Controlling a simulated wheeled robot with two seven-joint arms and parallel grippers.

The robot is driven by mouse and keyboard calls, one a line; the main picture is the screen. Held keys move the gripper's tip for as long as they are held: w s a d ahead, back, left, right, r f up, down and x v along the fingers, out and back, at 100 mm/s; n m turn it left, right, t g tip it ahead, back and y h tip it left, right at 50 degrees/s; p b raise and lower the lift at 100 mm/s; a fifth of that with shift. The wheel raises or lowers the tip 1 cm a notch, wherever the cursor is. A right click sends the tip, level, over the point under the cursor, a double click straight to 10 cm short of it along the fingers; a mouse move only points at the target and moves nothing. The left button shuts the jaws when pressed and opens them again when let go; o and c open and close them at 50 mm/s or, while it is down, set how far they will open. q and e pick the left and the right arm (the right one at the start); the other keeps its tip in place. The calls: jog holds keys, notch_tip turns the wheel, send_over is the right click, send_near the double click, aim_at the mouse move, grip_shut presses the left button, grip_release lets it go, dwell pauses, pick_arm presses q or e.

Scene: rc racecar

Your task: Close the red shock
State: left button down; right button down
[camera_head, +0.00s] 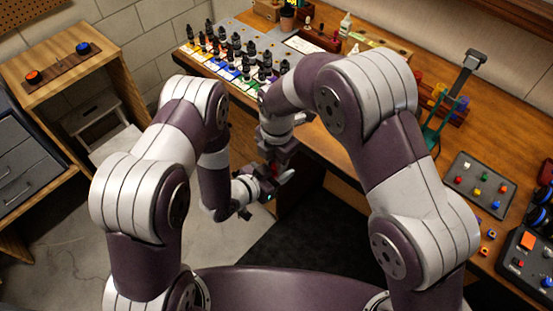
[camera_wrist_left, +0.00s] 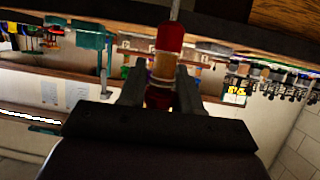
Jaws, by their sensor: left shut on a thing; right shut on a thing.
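The red shock (camera_wrist_left: 170,38) shows in the left wrist view, with a red upper part, a tan middle band and a red lower part. A thin pale rod rises from its top and leaves the picture. My left gripper (camera_wrist_left: 160,90) is shut around its lower half. In the head view my left gripper (camera_head: 268,186) and my right gripper (camera_head: 277,160) meet in front of the bench, with a small red bit of the shock (camera_head: 275,171) between them. My right gripper is shut on the shock's other part; its fingertips are mostly hidden.
The wooden workbench (camera_head: 470,120) runs behind my arms. A grey tray with coloured knobs (camera_head: 480,184) lies at right. A wooden stand with two buttons (camera_head: 58,64) is at far left. The floor below my grippers is open.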

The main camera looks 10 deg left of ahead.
jog(key=m, duration=0.2)
jog(key=shift+m, duration=0.3)
jog(key=c, duration=0.9)
grip_release()
jog(key=shift+r, duration=2.25)
jog(key=shift+c, duration=0.3)
